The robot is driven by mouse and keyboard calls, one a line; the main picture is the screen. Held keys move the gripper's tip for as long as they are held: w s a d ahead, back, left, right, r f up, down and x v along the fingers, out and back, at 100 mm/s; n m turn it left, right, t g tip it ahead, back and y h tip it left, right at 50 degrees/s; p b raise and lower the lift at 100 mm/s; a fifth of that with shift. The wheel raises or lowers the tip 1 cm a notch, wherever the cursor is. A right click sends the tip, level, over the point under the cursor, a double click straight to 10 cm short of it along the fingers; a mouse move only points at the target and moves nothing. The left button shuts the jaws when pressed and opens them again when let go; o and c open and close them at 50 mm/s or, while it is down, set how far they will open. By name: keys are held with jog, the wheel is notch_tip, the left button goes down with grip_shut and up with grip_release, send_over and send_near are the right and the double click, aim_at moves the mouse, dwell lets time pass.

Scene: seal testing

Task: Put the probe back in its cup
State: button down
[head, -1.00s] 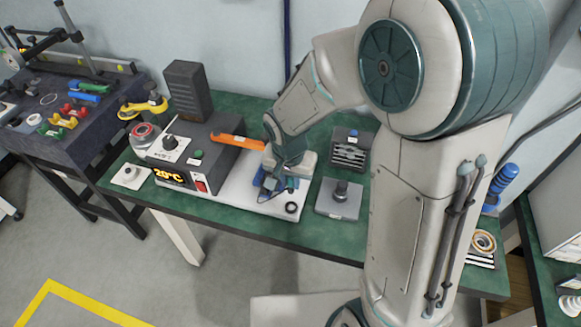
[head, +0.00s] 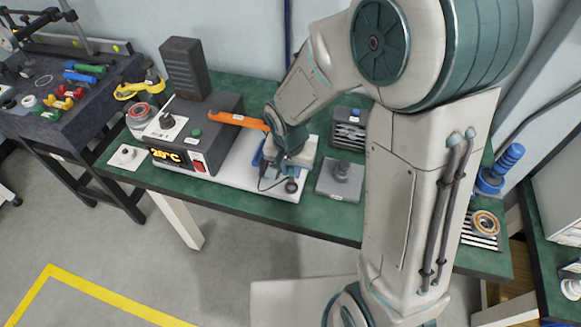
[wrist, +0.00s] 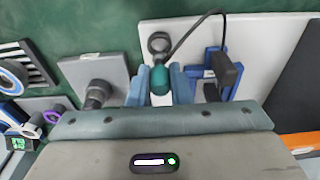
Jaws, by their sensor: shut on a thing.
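My gripper (wrist: 159,82) is shut on the probe (wrist: 160,80), which shows as a teal rounded body between the two blue-grey fingers. A thin dark cable runs from the probe's far end toward a black block. The small dark round cup (wrist: 158,43) stands on the white plate just beyond the probe in the wrist view. The probe's tip is hidden, and I cannot tell whether it touches the cup. In the head view my gripper (head: 286,168) is low over the plate, close to the dark cup (head: 291,187); the probe is mostly hidden there.
A blue fixture (wrist: 204,72) with the black block (wrist: 228,68) stands right of my gripper in the wrist view. A grey block with a dark knob (head: 342,172) is to the right in the head view. A control box (head: 197,140) reading 20°C is left, with an orange-handled tool (head: 238,121).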

jog(key=shift+f+b, duration=1.15)
jog(key=shift+f, duration=0.05)
jog(key=shift+f+b, duration=0.6)
jog(key=shift+b, duration=0.1)
jog(key=c, duration=1.3)
grip_release()
jog(key=shift+o, duration=0.2)
jog(key=shift+r+p, duration=2.8)
jog(key=shift+r, duration=1.25)
